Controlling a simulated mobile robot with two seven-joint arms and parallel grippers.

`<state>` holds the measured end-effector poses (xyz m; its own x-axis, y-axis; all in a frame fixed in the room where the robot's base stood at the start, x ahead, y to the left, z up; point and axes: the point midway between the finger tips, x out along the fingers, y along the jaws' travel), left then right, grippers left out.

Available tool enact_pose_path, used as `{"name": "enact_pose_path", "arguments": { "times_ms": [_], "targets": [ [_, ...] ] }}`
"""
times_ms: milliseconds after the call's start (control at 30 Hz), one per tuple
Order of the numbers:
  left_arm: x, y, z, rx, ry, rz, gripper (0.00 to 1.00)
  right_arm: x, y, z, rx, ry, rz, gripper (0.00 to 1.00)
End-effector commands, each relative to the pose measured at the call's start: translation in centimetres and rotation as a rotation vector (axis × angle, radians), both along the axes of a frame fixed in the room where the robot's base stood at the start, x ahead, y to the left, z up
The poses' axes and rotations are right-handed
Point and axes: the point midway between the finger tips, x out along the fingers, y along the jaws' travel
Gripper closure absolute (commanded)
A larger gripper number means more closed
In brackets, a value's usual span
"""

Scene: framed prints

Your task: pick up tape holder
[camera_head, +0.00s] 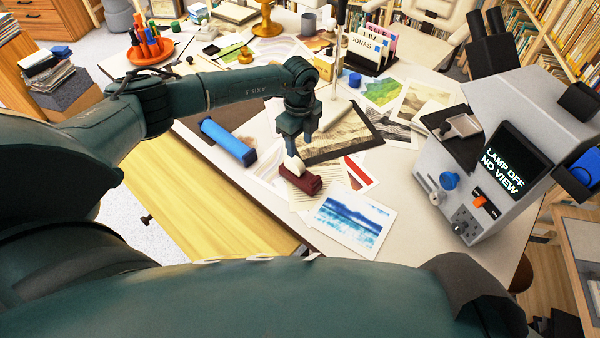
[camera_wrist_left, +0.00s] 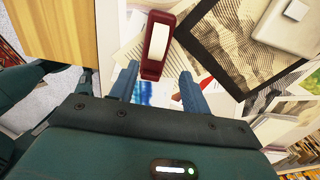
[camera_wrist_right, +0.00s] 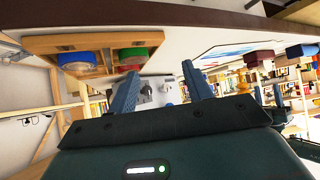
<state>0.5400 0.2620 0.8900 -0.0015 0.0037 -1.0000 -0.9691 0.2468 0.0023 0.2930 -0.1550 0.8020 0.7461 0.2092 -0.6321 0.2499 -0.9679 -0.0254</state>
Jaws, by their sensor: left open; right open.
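A dark red holder with a white piece on it (camera_head: 302,180), which looks like the tape holder, lies on papers near the table's front edge. In the left wrist view it (camera_wrist_left: 166,42) is just beyond the fingertips, its white strip facing up. My left gripper (camera_head: 298,143) points down above it, open and empty, and hides a little of its far side. It also shows in the left wrist view (camera_wrist_left: 158,76). My right gripper (camera_wrist_right: 160,70) is open and empty; it is not seen in the head view.
A blue cylinder (camera_head: 228,141) lies left of the holder. A seascape print (camera_head: 350,220) and a dark-framed print (camera_head: 342,138) are close by. A grey machine (camera_head: 485,150) stands right. The right wrist view shows a wooden rack with coloured rolls (camera_wrist_right: 95,45).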

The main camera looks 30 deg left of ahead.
Motion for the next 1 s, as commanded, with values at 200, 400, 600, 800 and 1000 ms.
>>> {"name": "enact_pose_path", "arguments": {
  "times_ms": [200, 400, 600, 800, 1000],
  "targets": [
    [-0.1, -0.1, -3.0, -0.001, 0.000, -0.002, 0.53, 0.1, -0.2, 0.1, -0.004, -0.003, 0.002, 0.50],
    [-0.3, -0.2, -4.0, -0.002, 0.000, -0.003, 0.53, 0.1, -0.2, 0.1, -0.006, -0.005, 0.004, 0.50],
    [-1.0, -0.4, -7.1, -0.003, 0.000, -0.004, 0.53, 0.1, -0.3, -0.5, -0.006, -0.005, 0.003, 0.50],
    [-0.9, -0.4, -8.7, -0.004, -0.002, -0.003, 0.53, 0.8, 0.0, -0.7, 0.011, -0.037, -0.002, 0.50],
    [-0.9, -0.4, -8.4, -0.004, -0.002, -0.003, 0.53, 0.9, 0.1, 0.1, 0.017, -0.045, -0.003, 0.50]
  ]
}}
